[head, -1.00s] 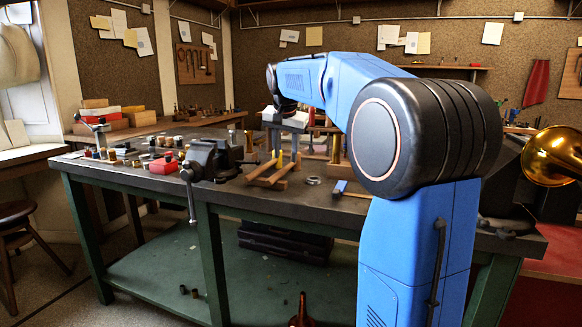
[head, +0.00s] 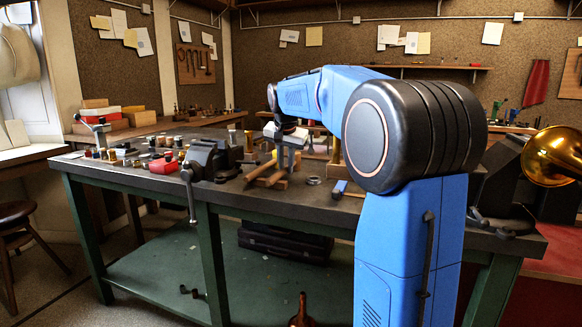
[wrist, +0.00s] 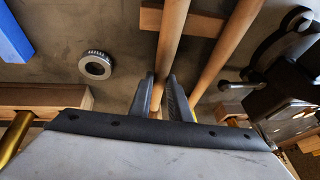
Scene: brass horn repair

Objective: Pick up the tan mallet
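Two tan wooden handles lie side by side on a wooden rest in the wrist view. The left handle (wrist: 170,40) runs down between my gripper's fingers, and the right handle (wrist: 222,50) passes outside the right finger. My gripper (wrist: 161,78) is open with a finger on each side of the left handle; I cannot tell whether they touch it. In the head view my gripper (head: 285,158) is low over the bench, beside the handles (head: 262,170). The mallet heads are not clear, so I cannot tell which handle is the tan mallet's.
A black vise (head: 208,158) stands left of the handles and shows at the right of the wrist view. A metal ring (wrist: 96,64) lies left of my gripper. A blue object (head: 339,187) lies to the right.

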